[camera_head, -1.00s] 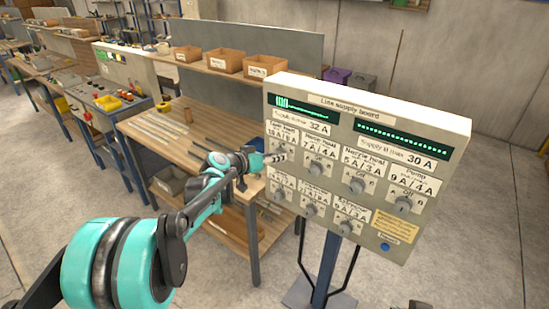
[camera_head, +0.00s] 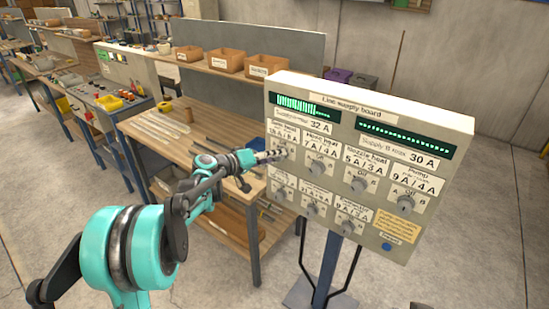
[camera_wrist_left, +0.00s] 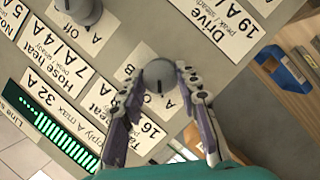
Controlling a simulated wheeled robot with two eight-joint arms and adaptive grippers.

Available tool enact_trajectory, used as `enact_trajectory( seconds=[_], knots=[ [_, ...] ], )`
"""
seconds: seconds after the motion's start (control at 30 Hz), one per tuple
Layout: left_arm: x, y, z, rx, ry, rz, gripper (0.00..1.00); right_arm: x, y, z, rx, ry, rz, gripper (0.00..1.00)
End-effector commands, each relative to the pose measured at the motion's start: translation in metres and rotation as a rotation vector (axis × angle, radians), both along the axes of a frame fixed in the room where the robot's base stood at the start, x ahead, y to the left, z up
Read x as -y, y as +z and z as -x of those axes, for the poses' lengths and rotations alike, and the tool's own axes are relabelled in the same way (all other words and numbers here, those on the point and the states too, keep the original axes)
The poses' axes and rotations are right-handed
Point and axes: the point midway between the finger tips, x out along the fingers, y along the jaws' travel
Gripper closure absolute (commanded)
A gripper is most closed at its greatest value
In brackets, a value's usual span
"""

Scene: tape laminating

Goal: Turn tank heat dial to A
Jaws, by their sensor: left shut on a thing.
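The line supply board (camera_head: 455,125) stands on a post at the right in the head view. The tank heat dial is at its upper left, largely hidden behind my left gripper (camera_head: 283,154). In the left wrist view the round grey tank heat dial (camera_wrist_left: 158,74) sits between the two fingers of my left gripper (camera_wrist_left: 168,72), which is shut on it. A dark pointer mark shows on the dial. A letter B shows beside the dial; the fingers partly cover the tank heat label (camera_wrist_left: 148,132). My right gripper is not clearly visible.
The hose heat dial (camera_head: 318,168) is just right of the tank heat dial, with several more dials around. A wooden workbench (camera_head: 165,130) stands behind my left arm. A blue button (camera_head: 387,246) is low on the board.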

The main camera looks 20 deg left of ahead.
Motion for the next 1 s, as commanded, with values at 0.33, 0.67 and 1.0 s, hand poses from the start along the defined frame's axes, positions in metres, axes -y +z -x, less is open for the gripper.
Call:
enact_trajectory(
  seconds=[0.33,0.67,1.0],
  knots=[
    [0.0,0.0,0.0,-0.005,0.001,0.011,0.97,0.0,0.0,0.0,0.0,0.0,0.0,1.0],
    [0.0,0.0,0.0,-0.005,0.001,0.01,0.47,0.0,0.0,0.0,0.0,0.0,0.0,1.0],
    [-0.01,0.004,0.012,-0.004,0.003,0.01,0.47,0.0,0.0,0.0,0.0,0.0,0.0,1.0]
  ],
)
